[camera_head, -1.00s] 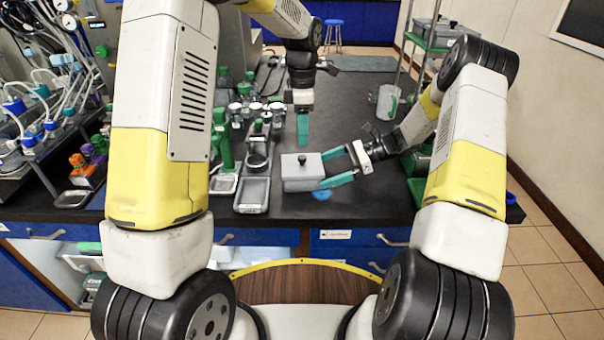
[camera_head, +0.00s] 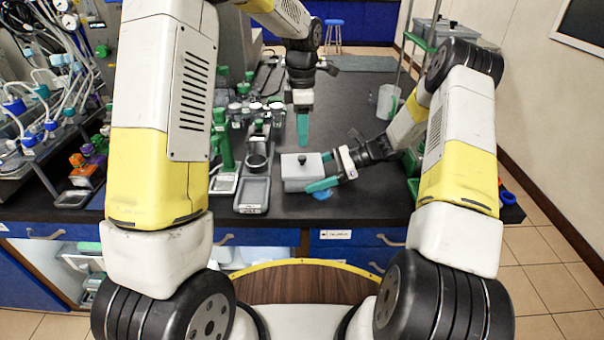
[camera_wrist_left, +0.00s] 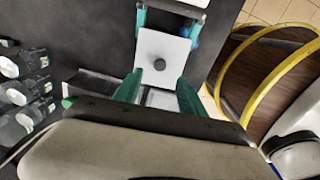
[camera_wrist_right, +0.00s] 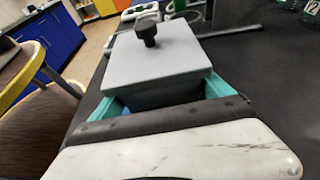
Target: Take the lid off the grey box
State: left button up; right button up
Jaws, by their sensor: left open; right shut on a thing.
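The grey box (camera_head: 300,185) stands on the dark bench with its flat lid (camera_head: 288,165) on top. A dark round knob (camera_head: 302,160) rises from the lid's middle; it also shows in the right wrist view (camera_wrist_right: 147,30). My right gripper (camera_head: 322,171) is shut on the box body from the right, one teal finger on each side, below the lid. My left gripper (camera_head: 302,142) points down, open and empty, above and behind the box in the head view. In the left wrist view its fingers (camera_wrist_left: 159,92) are apart, with the lid (camera_wrist_left: 170,50) beyond them.
A grey tray (camera_head: 252,205) and a dark-topped jar lie just left of the box. Several bottles and green-capped items stand behind them. A blue item (camera_head: 322,194) lies by the box's right front. A clear jug (camera_head: 388,101) stands back right. The bench behind is mostly clear.

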aim_at(302, 157)
jog(key=c, duration=0.3)
pick_arm(q)
jog(key=m, duration=0.2)
jog(key=r+m, duration=0.1)
jog(key=m, duration=0.1)
jog(key=shift+m, duration=0.4)
notch_tip(302, 157, down, 10)
jog(key=m, duration=1.6)
jog(key=shift+s+r+m, duration=0.15)
jog(key=shift+r+m, duration=0.1)
jog(key=shift+m, duration=0.05)
grip_shut()
